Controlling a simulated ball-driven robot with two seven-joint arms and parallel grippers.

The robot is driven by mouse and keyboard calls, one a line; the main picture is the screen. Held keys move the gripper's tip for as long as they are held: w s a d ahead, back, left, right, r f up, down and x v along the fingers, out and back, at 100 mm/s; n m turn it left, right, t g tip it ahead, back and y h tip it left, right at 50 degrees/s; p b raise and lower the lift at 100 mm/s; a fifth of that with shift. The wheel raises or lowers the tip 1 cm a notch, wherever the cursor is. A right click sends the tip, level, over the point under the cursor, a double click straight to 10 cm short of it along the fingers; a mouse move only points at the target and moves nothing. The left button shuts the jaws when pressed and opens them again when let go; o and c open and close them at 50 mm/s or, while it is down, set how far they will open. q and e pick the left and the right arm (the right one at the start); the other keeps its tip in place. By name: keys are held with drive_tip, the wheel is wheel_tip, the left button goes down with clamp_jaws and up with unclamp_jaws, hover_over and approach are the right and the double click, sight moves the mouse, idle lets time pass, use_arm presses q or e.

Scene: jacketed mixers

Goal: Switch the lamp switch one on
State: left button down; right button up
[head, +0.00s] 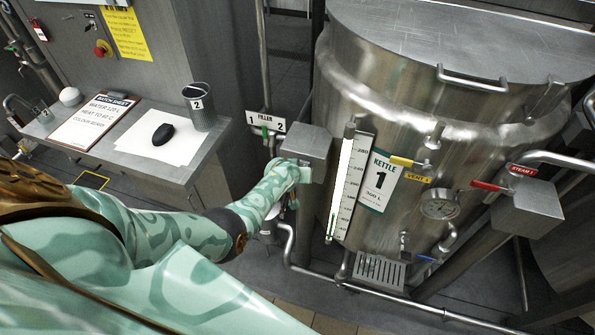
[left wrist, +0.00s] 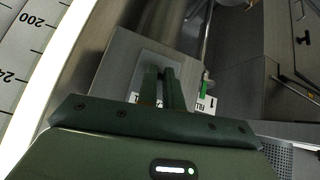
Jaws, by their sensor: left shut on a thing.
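My left arm reaches in from the left in the head view. My left gripper (head: 306,174) is at the lower front of a grey metal box (head: 307,142) beside kettle 1. In the left wrist view its two dark green fingers (left wrist: 162,74) are close together against a lighter plate (left wrist: 148,62) on the box. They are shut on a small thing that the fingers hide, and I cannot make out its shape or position. No lamp switch label can be read. My right gripper is not in view.
Kettle 1 (head: 400,90) with its level scale (head: 351,185) stands close right of the box. The filler valve (head: 265,130) is just left of it. Pipes run low in front.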

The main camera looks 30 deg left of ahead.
use_arm(q)
drive_tip(key=shift+f, duration=0.1)
idle(0.4)
drive_tip(key=c, duration=1.6)
unclamp_jaws()
drive_tip(key=shift+o, duration=0.2)
